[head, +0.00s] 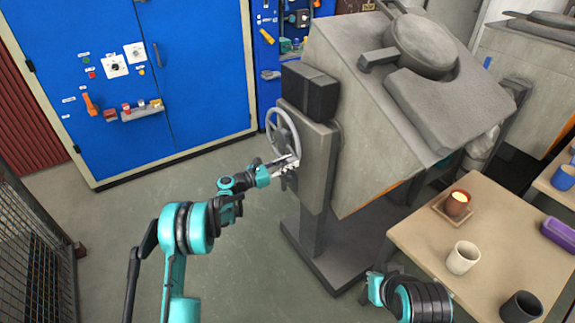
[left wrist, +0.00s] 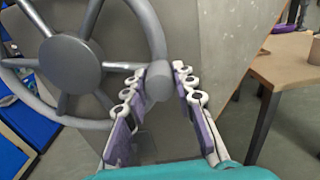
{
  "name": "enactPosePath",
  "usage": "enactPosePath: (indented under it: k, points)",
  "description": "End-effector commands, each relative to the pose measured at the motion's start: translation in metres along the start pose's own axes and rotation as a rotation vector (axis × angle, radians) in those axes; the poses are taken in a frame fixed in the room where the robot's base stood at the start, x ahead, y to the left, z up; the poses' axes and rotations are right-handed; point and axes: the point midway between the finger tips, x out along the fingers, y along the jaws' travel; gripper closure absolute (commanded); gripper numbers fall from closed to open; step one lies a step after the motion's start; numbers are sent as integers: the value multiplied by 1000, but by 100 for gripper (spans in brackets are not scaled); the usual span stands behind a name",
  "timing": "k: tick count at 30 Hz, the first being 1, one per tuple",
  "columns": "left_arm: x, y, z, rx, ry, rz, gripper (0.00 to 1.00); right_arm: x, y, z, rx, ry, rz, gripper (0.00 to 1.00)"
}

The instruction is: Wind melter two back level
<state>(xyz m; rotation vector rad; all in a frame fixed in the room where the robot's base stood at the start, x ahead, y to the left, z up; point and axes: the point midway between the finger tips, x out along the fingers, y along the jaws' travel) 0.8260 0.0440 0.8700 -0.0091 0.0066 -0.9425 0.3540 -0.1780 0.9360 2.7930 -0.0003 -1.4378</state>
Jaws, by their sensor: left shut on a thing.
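The melter (head: 355,110) is a large grey box on a pedestal, and its body is tilted. A grey spoked handwheel (head: 283,132) is on its left side. My left gripper (head: 290,162) is at the lower right of the wheel. In the left wrist view the wheel (left wrist: 72,65) fills the upper left, and the left gripper's fingers (left wrist: 160,88) are shut around the grey handle knob (left wrist: 158,80) at its rim. My right arm shows at the bottom of the head view, but its fingertips do not.
A blue cabinet (head: 200,70) stands behind. The floor (head: 110,220) at left is clear beside a mesh fence (head: 35,245).

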Motion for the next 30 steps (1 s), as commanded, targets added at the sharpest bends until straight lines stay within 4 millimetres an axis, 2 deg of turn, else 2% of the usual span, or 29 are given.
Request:
enactPosePath:
  k: [1,6,15,30]
  points:
    - [0,-1,8,-36,-3,0,100,-2,0,-2,0,0,0,100]
    - [1,-4,23,-164,-4,0,100,-6,0,-5,0,0,0,100]
    - [1,-3,42,-334,-4,0,100,-12,0,-8,0,0,0,100]
    - [0,-2,48,-407,-4,1,100,-13,0,-9,0,0,0,100]
